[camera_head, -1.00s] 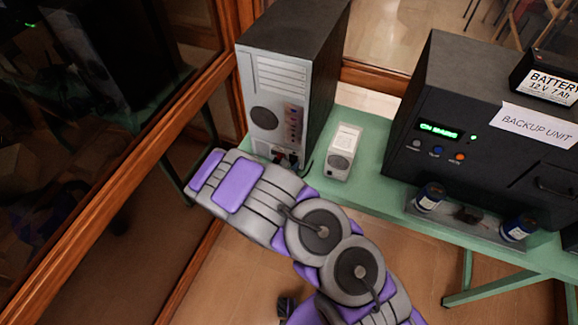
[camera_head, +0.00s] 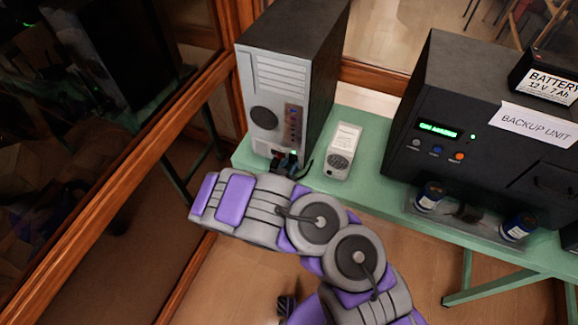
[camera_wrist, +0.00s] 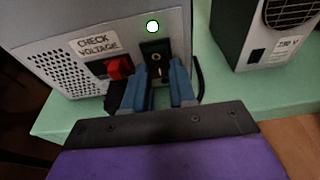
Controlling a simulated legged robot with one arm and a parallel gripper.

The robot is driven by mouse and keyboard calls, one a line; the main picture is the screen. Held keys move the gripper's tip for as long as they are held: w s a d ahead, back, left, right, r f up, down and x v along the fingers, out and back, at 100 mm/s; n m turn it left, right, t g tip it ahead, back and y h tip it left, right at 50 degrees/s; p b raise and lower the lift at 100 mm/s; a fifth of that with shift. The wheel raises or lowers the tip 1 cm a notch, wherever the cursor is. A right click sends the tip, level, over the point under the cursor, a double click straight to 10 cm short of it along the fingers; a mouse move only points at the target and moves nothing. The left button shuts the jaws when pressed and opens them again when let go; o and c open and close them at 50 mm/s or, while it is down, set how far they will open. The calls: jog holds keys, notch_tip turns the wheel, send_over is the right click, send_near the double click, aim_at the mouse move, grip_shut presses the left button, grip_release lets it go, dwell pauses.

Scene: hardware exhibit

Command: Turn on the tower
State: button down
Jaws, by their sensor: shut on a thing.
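The tower (camera_head: 264,95) is a grey and black computer case on the green table, its back panel facing me. In the wrist view the tower's panel (camera_wrist: 60,55) shows a black rocker switch (camera_wrist: 155,52) marked with a line and a circle. A small round light (camera_wrist: 152,26) above it glows whitish green. A red voltage switch (camera_wrist: 118,68) sits to its left under a "CHECK VOLTAGE" label. My gripper (camera_wrist: 160,82) has its blue fingers close together around the lower part of the rocker switch. The exact contact is partly hidden by the fingers.
A small white unit (camera_head: 342,152) stands right of the tower. A black backup unit (camera_head: 440,100) with a lit green display stands farther right. A black cable (camera_wrist: 199,78) hangs beside the right finger. A wooden-framed glass pane (camera_head: 150,115) is at left.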

jog(key=shift+a+f+t+b, duration=0.1)
jog(key=shift+f+t+b, duration=0.25)
jog(key=shift+t, duration=0.05)
jog(key=shift+t+h+b, duration=0.3)
jog(key=shift+t+b, duration=0.2)
jog(key=shift+r, duration=0.1)
jog(key=c, duration=1.2)
grip_release()
jog(key=shift+a, duration=0.1)
jog(key=f+p+v, duration=0.1)
jog(key=p+v, duration=0.3)
jog(key=v, duration=1.3)
jog(key=shift+r, duration=0.35)
jog(key=shift+s+a, duration=0.1)
